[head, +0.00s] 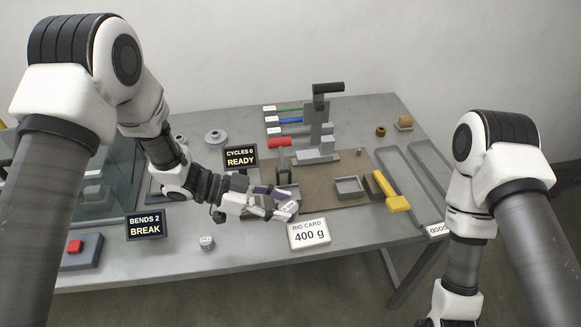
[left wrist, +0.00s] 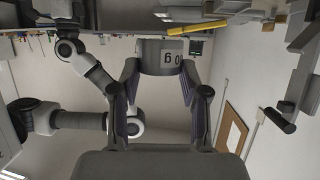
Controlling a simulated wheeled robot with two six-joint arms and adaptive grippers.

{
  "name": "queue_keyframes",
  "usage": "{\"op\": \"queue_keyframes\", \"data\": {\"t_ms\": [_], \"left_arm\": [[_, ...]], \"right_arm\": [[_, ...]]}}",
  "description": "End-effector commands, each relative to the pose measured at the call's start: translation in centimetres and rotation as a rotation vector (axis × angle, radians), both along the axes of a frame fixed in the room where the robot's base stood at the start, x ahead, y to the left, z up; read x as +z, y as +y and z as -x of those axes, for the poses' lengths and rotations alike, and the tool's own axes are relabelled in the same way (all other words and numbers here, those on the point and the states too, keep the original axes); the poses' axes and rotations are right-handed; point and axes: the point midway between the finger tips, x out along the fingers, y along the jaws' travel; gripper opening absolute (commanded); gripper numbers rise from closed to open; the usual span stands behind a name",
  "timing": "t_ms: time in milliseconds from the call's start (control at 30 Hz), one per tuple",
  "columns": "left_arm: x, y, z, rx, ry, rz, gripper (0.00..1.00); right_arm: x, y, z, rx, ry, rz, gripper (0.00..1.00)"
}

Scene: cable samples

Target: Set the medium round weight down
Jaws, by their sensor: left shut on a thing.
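My left gripper (head: 272,205) is above the front middle of the table, just behind the card reading 400 g. It is shut on a grey round weight (head: 288,207) with a white label. In the left wrist view the weight (left wrist: 161,57) sits between the two fingertips of the left gripper (left wrist: 159,78), and part of its label shows upside down, ending in "0 g". The gripper fingers hide part of the weight in the head view. Whether its underside touches anything is not clear. My right gripper is out of view below the head view's bottom edge.
A small weight (head: 207,243) stands at the front edge, and a wider one (head: 215,136) at the back. The card (head: 309,234) stands in front.

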Motion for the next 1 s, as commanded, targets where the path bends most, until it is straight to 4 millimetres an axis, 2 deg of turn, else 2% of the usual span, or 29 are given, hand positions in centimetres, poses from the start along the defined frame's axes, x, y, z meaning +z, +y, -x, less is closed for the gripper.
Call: {"op": "queue_keyframes", "data": {"t_ms": [200, 267, 400, 533, 667, 733, 900, 1000], "left_arm": [[-0.7, -1.1, 1.0, -0.015, 0.003, -0.001, 0.00], [-0.9, -1.5, 0.6, 0.032, 0.003, 0.000, 0.00], [-1.3, -2.1, -1.4, 0.233, 0.002, -0.001, 0.00], [-1.8, -0.9, -4.4, 0.514, 0.001, -0.002, 0.00], [-2.4, 2.5, -7.3, 0.842, 0.000, -0.002, 0.00], [-2.6, 5.2, -8.4, 1.021, 0.000, -0.003, 0.00], [-2.5, 11.6, -9.4, 1.367, -0.001, -0.001, 0.00], [-2.3, 13.7, -9.5, 1.472, -0.001, 0.001, 0.00]], "right_arm": [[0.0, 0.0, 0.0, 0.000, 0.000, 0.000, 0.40], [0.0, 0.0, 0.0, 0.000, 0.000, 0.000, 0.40], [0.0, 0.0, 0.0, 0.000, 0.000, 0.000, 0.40], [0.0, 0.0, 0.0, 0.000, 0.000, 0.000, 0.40], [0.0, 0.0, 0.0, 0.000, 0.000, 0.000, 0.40], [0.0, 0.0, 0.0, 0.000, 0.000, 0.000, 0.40], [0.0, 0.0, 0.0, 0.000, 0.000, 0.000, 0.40], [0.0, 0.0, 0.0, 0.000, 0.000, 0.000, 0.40]]}}
